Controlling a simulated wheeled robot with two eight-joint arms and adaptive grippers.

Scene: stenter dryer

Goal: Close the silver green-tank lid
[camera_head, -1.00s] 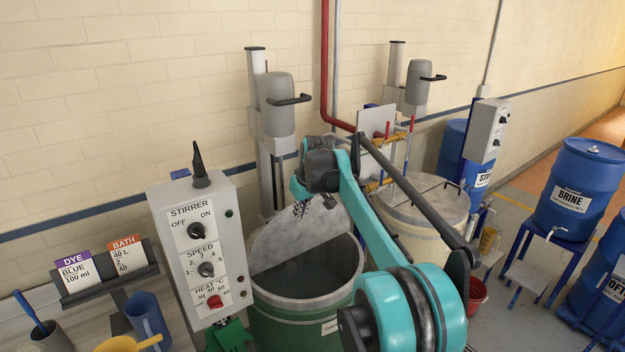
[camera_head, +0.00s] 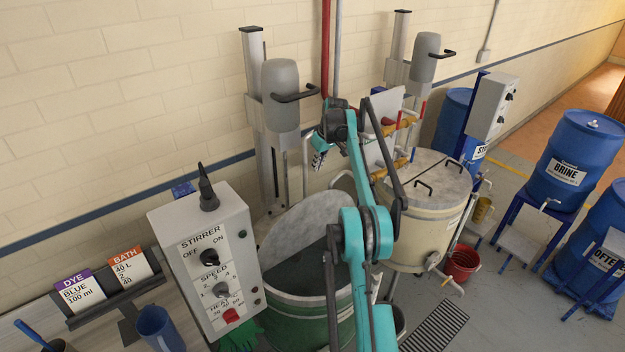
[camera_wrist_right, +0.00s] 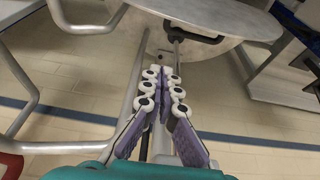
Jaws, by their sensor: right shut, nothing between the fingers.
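The green tank (camera_head: 290,317) stands at the lower middle of the head view, partly hidden by my right arm. Its silver lid (camera_head: 302,222) is raised and tilted up at the wall side, leaving the dark opening exposed. My right gripper (camera_head: 318,158) is shut and empty, above and beyond the lid's upper edge, apart from it. In the right wrist view, my fingers (camera_wrist_right: 164,85) are together, pointing toward a grey rounded plate (camera_wrist_right: 225,18) that looks like the lid. A dark handle (camera_wrist_right: 190,34) shows near it. My left gripper is not in view.
A stirrer column (camera_head: 262,125) stands behind the tank. The control box (camera_head: 208,263) is at its left. A cream tank (camera_head: 433,222) with a closed lid stands right of my arm. A red pipe (camera_head: 325,50) runs down the wall. A red bucket (camera_head: 462,262) sits on the floor.

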